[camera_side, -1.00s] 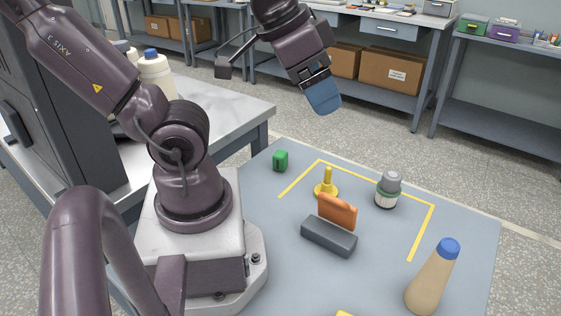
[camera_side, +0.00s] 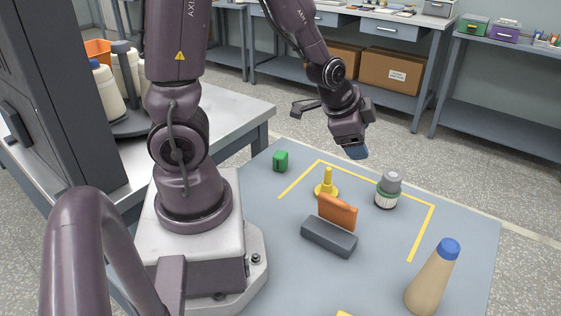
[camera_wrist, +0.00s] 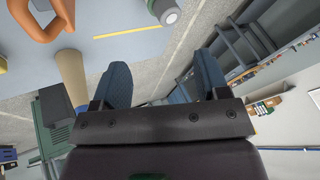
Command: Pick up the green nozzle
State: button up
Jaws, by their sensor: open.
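A small green piece (camera_side: 280,160), blocky with a slight notch, stands at the far left of the blue-grey table in the side view. It is the loose green item there, but its shape is too small to confirm as a nozzle. My gripper (camera_side: 356,153) is in the air above the far side of the table, to the right of the green piece and well apart from it. In the wrist view, the two blue fingers of my gripper (camera_wrist: 162,82) are spread with nothing between them. I cannot make out the green piece in that view.
A yellow peg-like piece (camera_side: 326,186), an orange piece (camera_side: 338,212), a dark grey block (camera_side: 329,237) and a grey-capped bottle (camera_side: 388,190) stand mid-table. A tan bottle with a blue cap (camera_side: 434,279) is at front right. Table around the green piece is clear.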

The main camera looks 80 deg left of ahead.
jog(key=s+a+f+m+y, duration=0.1)
jog(key=a+f+m+y, duration=0.1)
jog(key=a+f, duration=0.45)
jog(key=m+g+y, duration=0.2)
jog(key=m+y, duration=0.7)
jog(key=m, duration=0.3)
send_over(278, 161)
jog(key=f, duration=0.7)
jog(key=shift+w, duration=0.2)
jog(key=shift+s+a+f+m+t, duration=0.15)
jog(key=shift+s+m, duration=0.1)
jog(key=shift+m, duration=0.15)
jog(key=shift+s+f+m+t, duration=0.1)
jog(key=shift+s+m+t, duration=0.1)
jog(key=shift+m, duration=0.2)
jog(key=d+f+m+t, duration=0.1)
jog(key=m, duration=0.1)
jog(key=s+d+f+m+t+h, duration=0.1)
jog(key=f, duration=0.1)
jog(key=shift+d+f+m, duration=0.15)
jog(key=shift+f+m, duration=0.15)
jog(key=shift+m, duration=0.1)
jog(key=shift+w+f, duration=0.1)
jog(key=shift+f, duration=0.05)
jog(key=shift+x, duration=2.4)
jog(key=c, duration=1)
